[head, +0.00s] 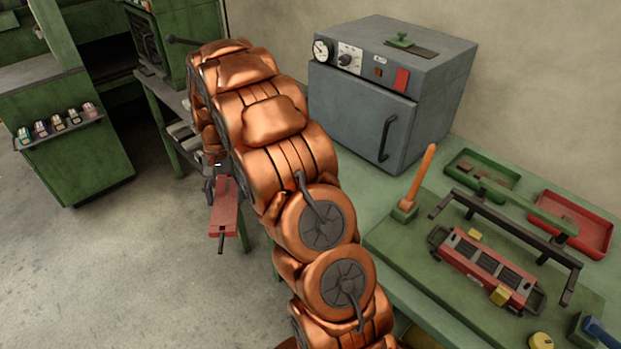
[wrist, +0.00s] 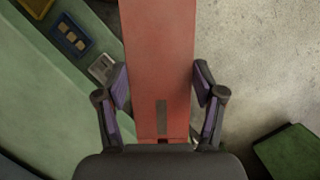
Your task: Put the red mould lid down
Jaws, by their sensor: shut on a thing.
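The red mould lid (head: 225,207) is a long flat red plate. In the head view it hangs out over the floor, left of my arm, beyond the bench edge. In the wrist view the lid (wrist: 158,40) runs up the middle, with a grey slot near its lower end. My gripper (wrist: 161,86) is shut on it, one finger at each long side. In the head view the gripper is mostly hidden behind my arm. A red mould (head: 485,268) with dark slots sits on a green board on the bench at right.
A grey oven (head: 380,95) stands at the back of the bench. A green tray (head: 480,168), a red tray (head: 600,235), a black rail frame (head: 500,222) and an upright orange handle (head: 420,178) crowd the right. Green machinery (head: 70,165) stands at left; open floor (head: 110,270) lies between.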

